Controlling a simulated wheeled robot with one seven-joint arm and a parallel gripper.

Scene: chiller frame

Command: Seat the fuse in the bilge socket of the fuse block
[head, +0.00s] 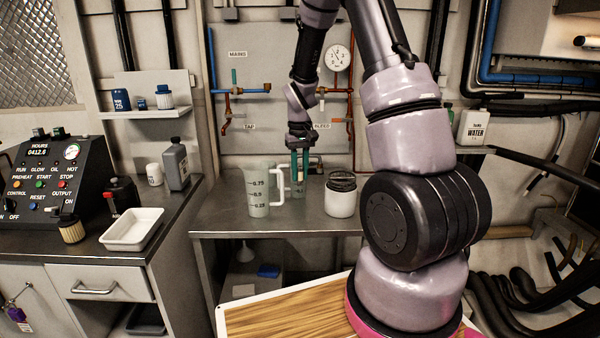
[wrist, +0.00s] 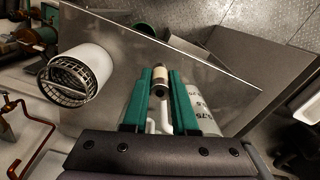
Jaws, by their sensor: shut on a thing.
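The fuse (wrist: 160,75) is a short cylinder with a pale band and dark ends, seen in the wrist view between the green fingers of my gripper (wrist: 159,82). The fingers are shut on it near their tips. In the head view my gripper (head: 300,165) points down above the middle bench, between the measuring jug and the white jar. The fuse is too small there to make out well. I cannot make out the fuse block or its bilge socket in either view.
The clear measuring jug (head: 262,190) stands close left of my gripper, and the white jar (head: 341,198) with a mesh top close right. The steel bench (head: 235,222) is bare at the front. A white tray (head: 132,230) and control panel (head: 40,180) are left.

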